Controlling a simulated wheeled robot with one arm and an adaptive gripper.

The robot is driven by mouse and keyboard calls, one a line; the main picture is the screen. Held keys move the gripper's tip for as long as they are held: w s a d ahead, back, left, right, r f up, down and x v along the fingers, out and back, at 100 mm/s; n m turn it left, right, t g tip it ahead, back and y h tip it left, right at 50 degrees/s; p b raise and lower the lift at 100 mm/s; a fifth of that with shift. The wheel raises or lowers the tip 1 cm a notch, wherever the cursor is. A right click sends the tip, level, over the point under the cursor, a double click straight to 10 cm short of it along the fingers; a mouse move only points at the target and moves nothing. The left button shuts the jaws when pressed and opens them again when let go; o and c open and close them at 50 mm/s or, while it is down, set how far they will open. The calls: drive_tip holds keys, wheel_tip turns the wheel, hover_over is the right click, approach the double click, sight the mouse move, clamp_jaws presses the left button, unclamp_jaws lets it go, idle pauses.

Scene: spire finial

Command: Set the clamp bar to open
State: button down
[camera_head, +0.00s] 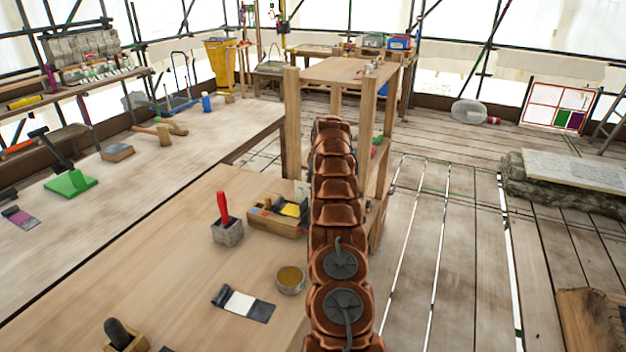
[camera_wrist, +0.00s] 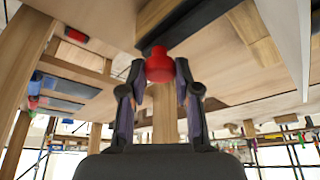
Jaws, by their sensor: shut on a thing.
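In the wrist view, my gripper (camera_wrist: 160,82) is shut on a red knob (camera_wrist: 158,62), with one finger on each side of it. The knob sits at a dark bar (camera_wrist: 205,24) that runs up to the right under pale wooden boards. I take this bar with its red knob to be the clamp bar; its setting cannot be told. In the head view, my gripper and the bar are hidden, with my copper-coloured arm in front of the wooden frame (camera_head: 292,120).
In the wrist view, wooden posts and boards (camera_wrist: 95,110) surround my gripper closely. In the head view, a workbench (camera_head: 170,240) stands left of my arm, with a red-handled tool (camera_head: 222,207), a wooden box (camera_head: 272,216) and a round tin (camera_head: 290,279). The plank floor (camera_head: 450,270) at right is largely open.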

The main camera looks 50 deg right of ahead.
drive_tip(key=c, duration=1.2)
unclamp_jaws()
drive_tip(key=shift+w+d, duration=0.15)
drive_tip(key=shift+w, duration=0.05)
drive_tip(key=o, duration=0.4)
drive_tip(key=shift+s, duration=0.15)
drive_tip(key=shift+r, duration=0.1)
drive_tip(key=shift+v, duration=5.9)
drive_tip(key=shift+s, duration=0.15)
